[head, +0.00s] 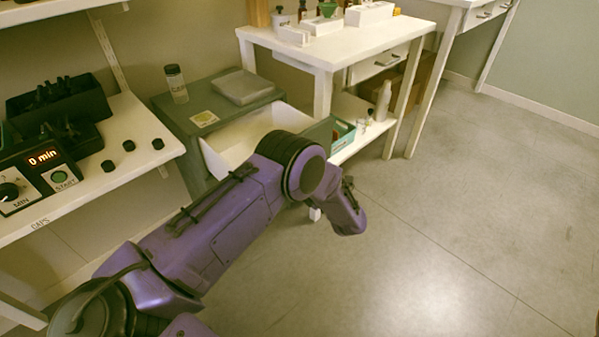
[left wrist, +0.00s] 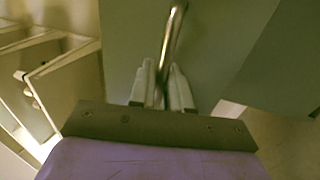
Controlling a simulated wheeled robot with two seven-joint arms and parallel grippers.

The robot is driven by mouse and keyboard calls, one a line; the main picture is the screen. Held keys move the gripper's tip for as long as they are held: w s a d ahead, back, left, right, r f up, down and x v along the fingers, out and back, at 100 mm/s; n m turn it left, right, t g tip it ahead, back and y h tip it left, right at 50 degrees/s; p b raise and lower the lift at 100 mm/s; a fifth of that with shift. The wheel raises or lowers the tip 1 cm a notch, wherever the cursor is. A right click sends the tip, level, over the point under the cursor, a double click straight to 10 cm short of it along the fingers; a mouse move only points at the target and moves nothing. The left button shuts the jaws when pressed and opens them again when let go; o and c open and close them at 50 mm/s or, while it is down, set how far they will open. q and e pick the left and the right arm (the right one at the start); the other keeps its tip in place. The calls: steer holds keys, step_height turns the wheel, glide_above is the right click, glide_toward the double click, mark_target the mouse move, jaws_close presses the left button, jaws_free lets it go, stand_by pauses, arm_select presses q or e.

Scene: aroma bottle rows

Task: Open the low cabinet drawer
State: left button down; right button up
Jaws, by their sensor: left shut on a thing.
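The low grey-green cabinet (head: 232,112) stands against the wall left of the white table. Its drawer (head: 232,138) is pulled out, and its white, empty-looking inside shows behind my arm. The edge of the drawer's grey-green front (head: 319,131) shows beside my arm's joint. In the left wrist view, my left gripper (left wrist: 163,85) is shut on the metal bar handle (left wrist: 174,38) of the grey-green drawer front (left wrist: 130,45). In the head view, my left arm hides the handle and most of the drawer front. My right gripper is in neither view.
A capped jar (head: 176,84) and a grey slab (head: 242,87) sit on the cabinet top. The white table (head: 345,45) stands close on the right, with a teal box (head: 343,131) on its lower shelf. The floor (head: 440,220) in front is clear.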

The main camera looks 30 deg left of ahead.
arm_select(q)
steer(key=c, duration=1.3)
jaws_free()
steer(key=v, duration=1)
steer(key=shift+d, duration=0.25)
steer(key=shift+s, duration=0.1)
